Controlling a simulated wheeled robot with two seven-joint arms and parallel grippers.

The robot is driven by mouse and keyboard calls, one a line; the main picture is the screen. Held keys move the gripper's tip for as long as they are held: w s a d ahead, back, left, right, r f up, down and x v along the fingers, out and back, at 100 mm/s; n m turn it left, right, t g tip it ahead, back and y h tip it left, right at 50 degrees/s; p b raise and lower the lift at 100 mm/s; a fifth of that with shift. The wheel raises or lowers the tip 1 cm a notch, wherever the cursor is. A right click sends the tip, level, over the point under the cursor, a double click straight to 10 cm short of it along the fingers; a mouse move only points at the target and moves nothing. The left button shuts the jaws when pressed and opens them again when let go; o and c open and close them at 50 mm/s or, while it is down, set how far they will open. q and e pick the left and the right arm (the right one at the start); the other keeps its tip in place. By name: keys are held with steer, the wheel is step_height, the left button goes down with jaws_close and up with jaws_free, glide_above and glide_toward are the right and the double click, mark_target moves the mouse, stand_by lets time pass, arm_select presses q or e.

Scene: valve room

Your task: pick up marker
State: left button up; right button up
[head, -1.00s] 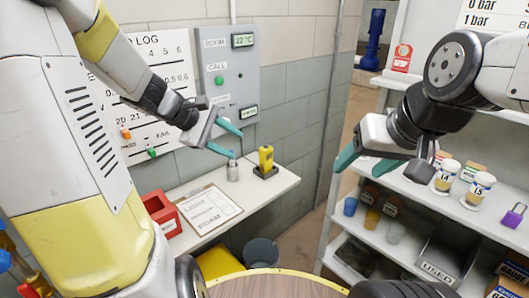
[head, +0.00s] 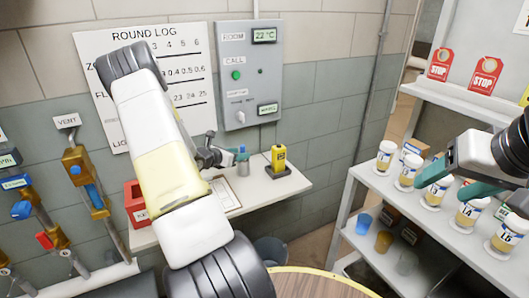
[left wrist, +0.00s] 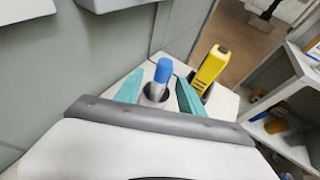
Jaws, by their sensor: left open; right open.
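A marker with a blue cap (left wrist: 163,71) and pale body stands in a grey cup (left wrist: 153,97). The cup (head: 243,169) is on the small white wall shelf in the head view, and the marker's blue cap (head: 242,150) shows above it. My left gripper (left wrist: 160,92) is open, with one teal finger on each side of the marker. I cannot tell whether either finger touches it. In the head view my left gripper (head: 229,157) is small and partly hidden by my arm. My right gripper (head: 463,180) is open and empty before the shelf rack at right.
A yellow handheld device (head: 279,158) stands in a dark base just right of the cup. A red bin (head: 136,205) and a clipboard (head: 225,193) are on the wall shelf. A grey call panel (head: 247,75) hangs above. Several labelled jars stand on the rack (head: 400,213) at right.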

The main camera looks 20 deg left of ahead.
arm_select(q)
steer(key=x, duration=0.5)
steer(key=shift+w+d+f, duration=0.1)
steer(key=shift+w, duration=0.15)
jaws_close()
